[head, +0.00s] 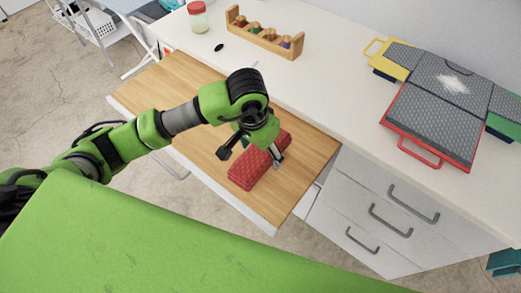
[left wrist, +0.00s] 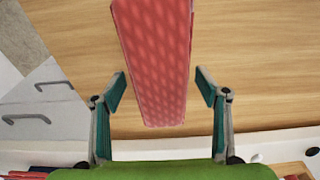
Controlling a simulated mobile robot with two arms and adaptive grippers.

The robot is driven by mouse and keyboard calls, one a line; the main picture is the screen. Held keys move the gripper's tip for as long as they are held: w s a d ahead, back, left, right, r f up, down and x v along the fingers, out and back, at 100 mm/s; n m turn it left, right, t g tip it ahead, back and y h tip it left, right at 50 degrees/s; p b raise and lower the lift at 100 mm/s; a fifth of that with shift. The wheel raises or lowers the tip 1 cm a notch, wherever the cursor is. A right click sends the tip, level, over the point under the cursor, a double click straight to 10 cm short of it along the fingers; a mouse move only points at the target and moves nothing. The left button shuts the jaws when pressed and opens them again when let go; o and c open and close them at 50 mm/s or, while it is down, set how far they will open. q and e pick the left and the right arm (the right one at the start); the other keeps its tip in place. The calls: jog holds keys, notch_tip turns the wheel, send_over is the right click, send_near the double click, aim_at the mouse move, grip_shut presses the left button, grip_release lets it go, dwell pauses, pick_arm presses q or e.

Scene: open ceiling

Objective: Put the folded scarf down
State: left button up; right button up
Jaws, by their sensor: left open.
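The folded scarf (head: 247,172) is a red, patterned, long block lying on the wooden pull-out board (head: 190,95). In the left wrist view the scarf (left wrist: 158,45) runs from the top edge down between the fingers, with the wooden surface (left wrist: 260,50) behind it. My left gripper (head: 251,157) is over the scarf with its fingers spread to either side. The left wrist view shows the open left gripper (left wrist: 162,90) with a gap between each finger and the scarf. The gripper hides part of the scarf in the head view. My right gripper is not in view.
A white counter (head: 325,95) runs behind the board. It holds a jar (head: 198,17), a wooden rack (head: 264,33), a small black object (head: 219,47) and grey-topped pieces with a red-edged one (head: 433,122). Drawers (head: 385,215) stand right of the board. Bare board lies left of the scarf.

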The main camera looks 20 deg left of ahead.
aim_at(257, 155)
pick_arm(q)
jog(key=shift+r+p, duration=0.2)
jog(key=shift+p, duration=0.1)
notch_tip(257, 155, up, 12)
jog(key=s+b, duration=0.1)
jog(key=b, duration=0.2)
jog(key=shift+s+a, duration=0.3)
jog(key=shift+s, duration=0.05)
jog(key=shift+f, duration=0.15)
